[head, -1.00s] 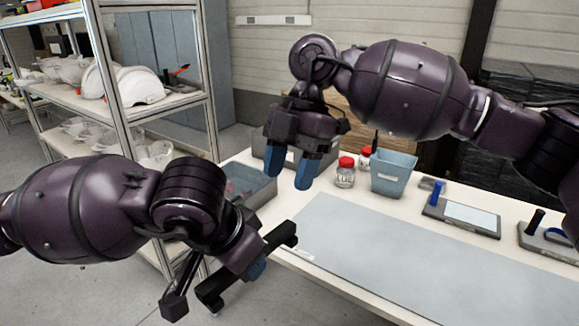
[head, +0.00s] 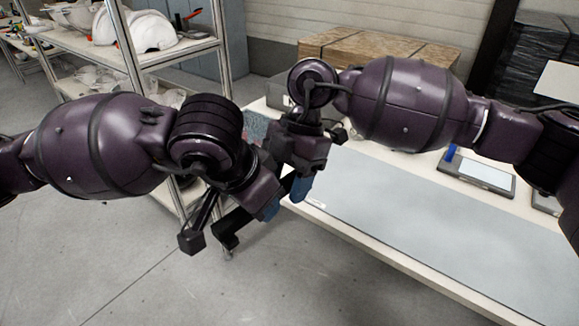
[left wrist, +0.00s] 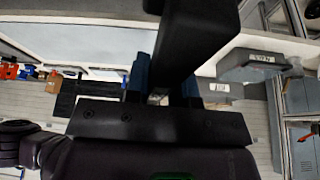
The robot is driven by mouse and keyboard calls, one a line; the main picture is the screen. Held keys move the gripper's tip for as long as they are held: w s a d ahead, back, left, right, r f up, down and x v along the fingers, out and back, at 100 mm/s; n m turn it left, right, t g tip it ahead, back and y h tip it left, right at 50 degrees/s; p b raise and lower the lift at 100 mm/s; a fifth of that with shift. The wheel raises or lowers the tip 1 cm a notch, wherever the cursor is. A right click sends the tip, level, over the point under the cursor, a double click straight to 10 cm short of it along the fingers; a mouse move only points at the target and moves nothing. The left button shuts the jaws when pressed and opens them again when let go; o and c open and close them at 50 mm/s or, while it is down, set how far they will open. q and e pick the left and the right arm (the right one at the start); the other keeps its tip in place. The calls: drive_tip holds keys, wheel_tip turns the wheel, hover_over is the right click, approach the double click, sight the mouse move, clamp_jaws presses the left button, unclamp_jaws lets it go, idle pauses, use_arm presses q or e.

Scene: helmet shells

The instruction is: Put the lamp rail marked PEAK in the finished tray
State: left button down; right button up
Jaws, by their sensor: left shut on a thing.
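My left gripper (head: 268,209) is shut on a black bar-shaped rail (head: 238,222), out past the table's left end. In the left wrist view the dark rail (left wrist: 182,45) rises between the blue fingertips of the left gripper (left wrist: 165,86); no marking on it can be read. My right gripper (head: 296,186) points down right beside the left one, close to the rail's far end. Its fingers overlap the rail, so I cannot tell whether they touch it or how far apart they are. A grey tray (head: 257,125) behind the grippers is mostly hidden.
The white table (head: 375,243) has a grey mat (head: 420,215) with clear room. A flat device with a pale panel (head: 482,173) lies near its back edge. A metal shelf (head: 177,55) with white helmet shells (head: 150,30) stands at the left. Another grey bin (head: 276,90) is partly hidden.

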use_arm(q)
drive_tip(key=shift+s, duration=0.1)
use_arm(e)
clamp_jaws()
use_arm(q)
drive_tip(key=c, duration=0.9)
unclamp_jaws()
drive_tip(key=shift+r, duration=0.1)
